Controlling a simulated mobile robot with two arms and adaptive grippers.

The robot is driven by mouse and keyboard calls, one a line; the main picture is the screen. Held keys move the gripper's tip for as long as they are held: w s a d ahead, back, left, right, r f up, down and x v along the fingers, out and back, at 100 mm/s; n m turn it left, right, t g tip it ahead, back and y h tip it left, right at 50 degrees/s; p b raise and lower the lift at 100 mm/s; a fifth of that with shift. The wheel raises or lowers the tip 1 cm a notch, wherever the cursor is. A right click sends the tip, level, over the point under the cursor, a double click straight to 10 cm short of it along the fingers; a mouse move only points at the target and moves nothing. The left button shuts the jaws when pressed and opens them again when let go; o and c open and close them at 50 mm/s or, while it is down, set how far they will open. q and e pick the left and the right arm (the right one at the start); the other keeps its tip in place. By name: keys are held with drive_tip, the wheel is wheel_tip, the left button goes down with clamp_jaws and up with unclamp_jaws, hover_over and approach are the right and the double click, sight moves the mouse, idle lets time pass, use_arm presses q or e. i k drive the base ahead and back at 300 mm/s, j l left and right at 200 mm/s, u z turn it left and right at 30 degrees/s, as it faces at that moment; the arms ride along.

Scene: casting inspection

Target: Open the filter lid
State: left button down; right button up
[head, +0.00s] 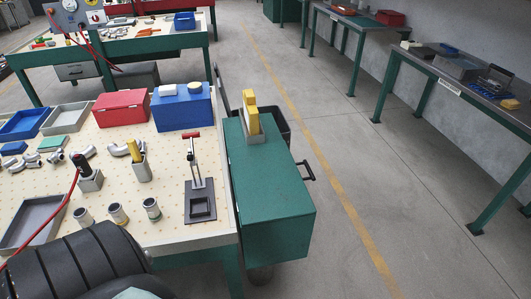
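No part is plainly marked as the filter lid. A green box-shaped cabinet (270,185) stands against the right end of the near workbench. Its flat green top looks closed, and a black handle (308,171) sticks out on its right side. I cannot tell whether this top is the filter lid. A grey holder with yellow blocks (252,118) stands at the back of the cabinet top. Neither of my grippers is in view.
The near workbench (105,165) holds a toggle clamp with a red handle (193,150), red (122,107) and blue (182,107) boxes, trays, pipe fittings and small cups. A dark bin (272,120) stands behind the cabinet. The floor to the right is clear up to the wall benches.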

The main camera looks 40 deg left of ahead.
sight(270, 186)
drive_tip(key=i+l+u, duration=0.15)
drive_tip(key=u, duration=0.25)
drive_tip(key=i+l+u, duration=0.55)
drive_tip(key=u, duration=0.3)
drive_tip(key=i+l+u, duration=0.1)
drive_tip(key=l+u, duration=0.3)
drive_tip(key=i+l+u, duration=0.1)
drive_tip(key=l+u, duration=0.3)
